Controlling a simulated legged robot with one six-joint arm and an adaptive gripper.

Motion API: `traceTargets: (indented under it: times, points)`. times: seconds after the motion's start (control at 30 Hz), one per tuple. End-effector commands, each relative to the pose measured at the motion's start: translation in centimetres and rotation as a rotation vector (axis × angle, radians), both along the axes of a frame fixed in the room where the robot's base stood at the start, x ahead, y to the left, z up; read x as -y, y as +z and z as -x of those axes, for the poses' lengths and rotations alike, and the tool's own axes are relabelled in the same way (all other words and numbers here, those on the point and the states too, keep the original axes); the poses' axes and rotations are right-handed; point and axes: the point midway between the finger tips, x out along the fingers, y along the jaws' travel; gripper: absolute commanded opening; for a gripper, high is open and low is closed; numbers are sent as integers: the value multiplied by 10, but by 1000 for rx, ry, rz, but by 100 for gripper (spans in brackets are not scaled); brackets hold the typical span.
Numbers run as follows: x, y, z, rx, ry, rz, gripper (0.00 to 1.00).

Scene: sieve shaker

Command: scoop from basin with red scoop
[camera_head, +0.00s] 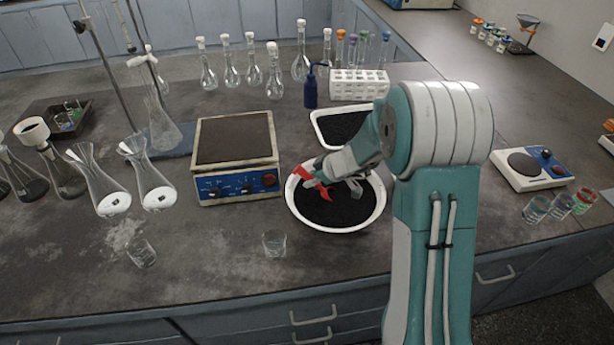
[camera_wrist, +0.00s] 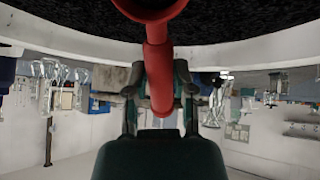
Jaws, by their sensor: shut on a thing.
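The basin (camera_head: 378,212) is a round white bowl of dark granular material near the middle of the bench. My gripper (camera_head: 338,179) is over the basin and shut on the red scoop (camera_head: 318,190). The scoop's head is at the left part of the basin, over or in the dark material; I cannot tell how deep it sits. In the wrist view the red scoop handle (camera_wrist: 158,75) runs between the fingers of my gripper (camera_wrist: 158,90), and the dark material (camera_wrist: 70,22) fills the top edge. My arm hides the basin's upper right side.
A white tray (camera_head: 316,118) of dark material stands behind the basin. A hot plate (camera_head: 236,160) is to its left, with a blue bottle (camera_head: 310,90) and tube rack (camera_head: 359,85) behind. A small beaker (camera_head: 274,243) stands in front. A scale (camera_head: 535,169) stands right of my arm.

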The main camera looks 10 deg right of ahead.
Motion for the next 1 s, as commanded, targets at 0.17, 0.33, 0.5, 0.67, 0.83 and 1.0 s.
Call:
traceTargets:
  times: [0.17, 0.33, 0.5, 0.67, 0.83, 1.0]
  points:
    - [10, 0, 6, 1, -1, 0, 0]
    - [20, 0, 10, 1, -1, 0, 0]
    - [30, 0, 16, 0, 0, 0, 0]
    - [32, -3, 18, -27, 5, 51, 0]
    - [33, -10, 18, -74, 5, 143, 0]
    - [33, -15, 18, -115, 4, 218, 0]
